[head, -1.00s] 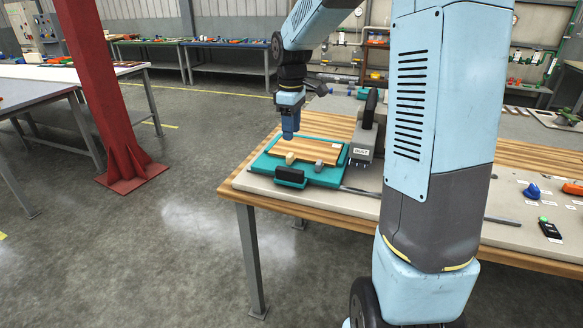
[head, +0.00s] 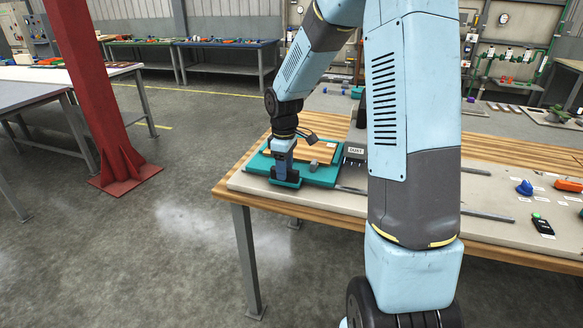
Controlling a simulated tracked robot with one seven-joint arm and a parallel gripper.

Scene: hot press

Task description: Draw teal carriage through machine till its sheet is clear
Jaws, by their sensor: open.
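The teal carriage (head: 322,178) lies flat at the left end of the bench, with a wooden sheet (head: 318,153) on it. A small grey block (head: 314,166) sits on its front part. My gripper (head: 284,178) is low over the carriage's front left edge, at the dark handle there. It is open; the handle is mostly hidden behind it, and I cannot tell whether the fingers touch it. The grey machine (head: 356,152), with a label on its front, stands at the carriage's right side, partly hidden by my arm.
A thin metal rail (head: 350,189) runs along the bench (head: 300,204) to the right of the carriage. A blue object (head: 525,187), an orange object (head: 568,185) and a dark box with a green button (head: 542,227) lie at the right. A red post (head: 92,100) stands left; the floor between is clear.

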